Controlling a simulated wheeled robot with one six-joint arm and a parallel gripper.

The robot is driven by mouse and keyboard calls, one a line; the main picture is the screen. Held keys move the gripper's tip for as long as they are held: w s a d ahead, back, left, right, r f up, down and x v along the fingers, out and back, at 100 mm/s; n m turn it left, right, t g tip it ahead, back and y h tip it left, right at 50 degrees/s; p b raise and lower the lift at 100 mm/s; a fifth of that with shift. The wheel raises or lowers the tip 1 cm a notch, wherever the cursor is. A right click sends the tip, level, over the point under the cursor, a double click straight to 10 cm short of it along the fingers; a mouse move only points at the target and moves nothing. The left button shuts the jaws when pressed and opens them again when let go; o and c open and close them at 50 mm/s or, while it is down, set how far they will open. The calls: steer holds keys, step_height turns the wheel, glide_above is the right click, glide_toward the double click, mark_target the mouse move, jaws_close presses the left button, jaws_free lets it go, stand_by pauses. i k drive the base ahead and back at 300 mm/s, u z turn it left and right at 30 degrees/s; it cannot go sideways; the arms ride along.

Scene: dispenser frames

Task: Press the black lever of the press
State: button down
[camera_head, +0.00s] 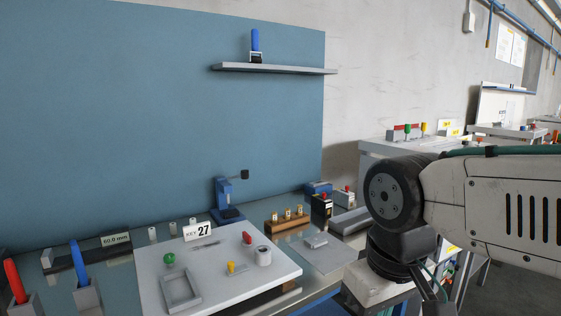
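A small blue press (228,205) stands at the back of the bench, left of centre, against the blue panel. Its black lever (244,174) sticks out to the right at the top, at about the height of the press head. My arm comes in from the right edge, and its wrist bends downward at the right of the bench. My gripper (432,290) is low at the right, far from the press and apart from it. Its fingertips are not clearly visible, so I cannot tell whether it is open or shut.
In front of the press lies a white board (205,285) with a grey tray (180,291) and coloured knobs. A wooden block with brass pieces (287,222) and a black box (321,207) stand right of the press. A shelf (275,68) hangs above.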

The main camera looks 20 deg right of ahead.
mark_target(244, 174)
steer(key=z, duration=0.1)
steer(key=i, duration=1.05)
steer(key=u, duration=0.45)
